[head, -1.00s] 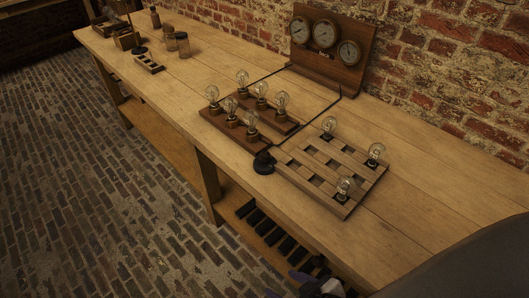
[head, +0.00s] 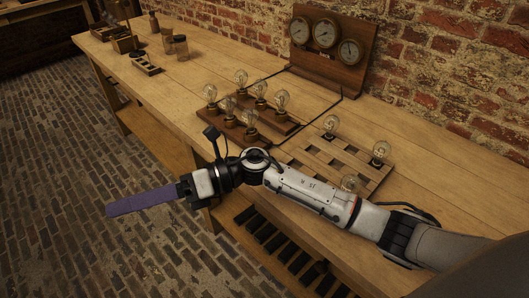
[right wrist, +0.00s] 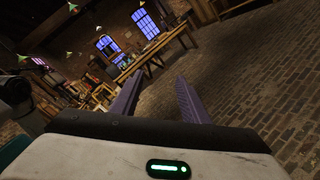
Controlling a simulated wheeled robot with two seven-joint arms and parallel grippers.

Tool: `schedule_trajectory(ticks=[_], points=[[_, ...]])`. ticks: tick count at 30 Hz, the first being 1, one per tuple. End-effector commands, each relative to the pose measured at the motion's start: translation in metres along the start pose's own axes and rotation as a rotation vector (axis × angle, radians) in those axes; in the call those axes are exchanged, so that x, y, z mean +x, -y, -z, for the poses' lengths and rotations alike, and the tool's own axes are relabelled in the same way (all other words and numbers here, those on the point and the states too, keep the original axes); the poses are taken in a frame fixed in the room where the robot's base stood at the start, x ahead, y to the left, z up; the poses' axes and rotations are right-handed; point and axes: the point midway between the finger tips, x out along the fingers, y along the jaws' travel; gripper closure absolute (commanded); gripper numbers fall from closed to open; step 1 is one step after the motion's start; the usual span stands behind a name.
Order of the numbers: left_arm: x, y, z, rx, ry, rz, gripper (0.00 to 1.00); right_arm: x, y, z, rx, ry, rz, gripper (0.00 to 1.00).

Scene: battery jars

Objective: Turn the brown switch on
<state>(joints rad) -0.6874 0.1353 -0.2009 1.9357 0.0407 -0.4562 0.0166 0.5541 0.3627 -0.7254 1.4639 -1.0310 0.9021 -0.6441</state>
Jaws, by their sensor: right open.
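I cannot pick out a brown switch for certain in the head view. A small dark round piece (head: 138,53) sits on the bench farther left. My left gripper is not in view.
A dark wooden bulb board (head: 268,132) and a slotted board (head: 318,145) with bulbs stand on the bench (head: 430,180). A gauge panel (head: 330,75) stands behind. Jars (head: 181,46) and a small tray (head: 146,65) are at far left. The floor (head: 60,150) is clear.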

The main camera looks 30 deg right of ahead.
Motion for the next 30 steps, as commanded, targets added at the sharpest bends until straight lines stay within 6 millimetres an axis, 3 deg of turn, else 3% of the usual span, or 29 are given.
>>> schedule_trajectory(ticks=[2,5,10,15,18,23,30], points=[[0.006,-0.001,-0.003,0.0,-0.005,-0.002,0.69,-0.012,0.016,0.007,-0.232,-0.23,0.044,0.59],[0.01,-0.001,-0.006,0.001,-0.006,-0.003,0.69,-0.046,0.042,0.011,-0.469,-0.525,0.111,0.59],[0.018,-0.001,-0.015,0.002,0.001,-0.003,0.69,-0.15,0.082,-0.021,-0.725,-1.022,0.272,0.59],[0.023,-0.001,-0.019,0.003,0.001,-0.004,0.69,-0.253,0.079,-0.073,-0.775,-1.379,0.426,0.59],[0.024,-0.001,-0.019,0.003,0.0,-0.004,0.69,-0.289,0.069,-0.093,-0.76,-1.492,0.481,0.59],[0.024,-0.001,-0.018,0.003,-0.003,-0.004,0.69,-0.309,0.065,-0.099,-0.74,-1.553,0.507,0.59],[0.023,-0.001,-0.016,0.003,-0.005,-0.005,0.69,-0.309,0.09,-0.072,-0.739,-1.551,0.504,0.59]])
